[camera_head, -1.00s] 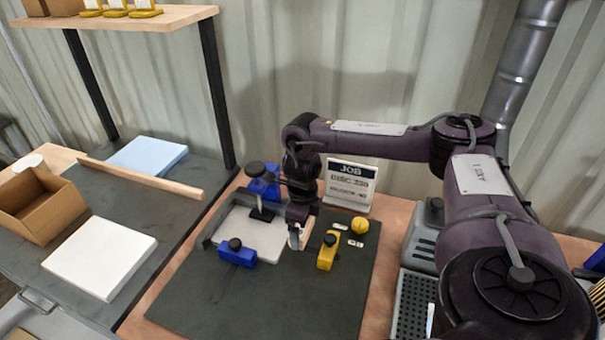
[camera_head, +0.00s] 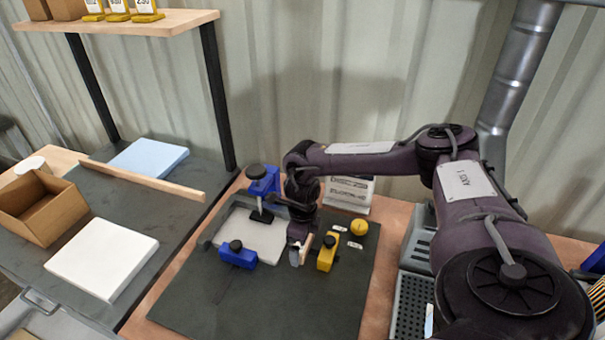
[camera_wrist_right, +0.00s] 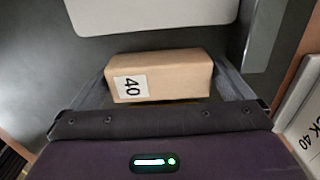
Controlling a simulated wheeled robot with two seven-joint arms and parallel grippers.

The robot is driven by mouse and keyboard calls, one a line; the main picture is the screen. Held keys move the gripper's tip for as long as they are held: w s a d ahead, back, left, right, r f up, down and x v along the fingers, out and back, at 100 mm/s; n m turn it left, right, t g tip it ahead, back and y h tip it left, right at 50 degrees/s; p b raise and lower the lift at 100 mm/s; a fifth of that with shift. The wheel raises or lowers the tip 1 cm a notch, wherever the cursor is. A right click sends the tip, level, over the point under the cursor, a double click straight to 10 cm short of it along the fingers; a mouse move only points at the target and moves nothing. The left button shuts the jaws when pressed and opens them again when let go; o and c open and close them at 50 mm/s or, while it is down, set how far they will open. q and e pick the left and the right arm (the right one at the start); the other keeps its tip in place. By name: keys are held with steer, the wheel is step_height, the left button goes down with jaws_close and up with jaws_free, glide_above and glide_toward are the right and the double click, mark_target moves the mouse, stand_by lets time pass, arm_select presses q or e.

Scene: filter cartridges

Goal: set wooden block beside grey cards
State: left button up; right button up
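The wooden block (camera_wrist_right: 170,77), tan with a white "40" label, lies between the fingers of my right gripper (camera_wrist_right: 165,85) in the wrist view. The fingers appear to touch both its ends. In the head view the block (camera_head: 307,246) is partly hidden by my right gripper (camera_head: 300,254), low over the dark mat, just left of a yellow clamp (camera_head: 327,252). I cannot tell whether the block touches the mat. Two small pale grey cards (camera_head: 355,245) lie right of the clamp. My left gripper is not in view.
Blue clamps (camera_head: 238,255) sit around a pale grey plate (camera_head: 250,232). A yellow ball (camera_head: 359,227) is near the cards, with a sign (camera_head: 349,193) behind. The front of the dark mat (camera_head: 260,305) is clear. A perforated grey tray (camera_head: 411,310) is at right.

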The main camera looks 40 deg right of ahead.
steer(key=shift+r, duration=0.4)
steer(key=shift+w+r, duration=0.1)
steer(key=shift+r, duration=0.15)
step_height(320, 180, up, 7)
steer(key=shift+b, duration=0.55)
step_height(320, 180, up, 4)
steer(key=shift+r+p, duration=0.1)
steer(key=shift+p, duration=0.8)
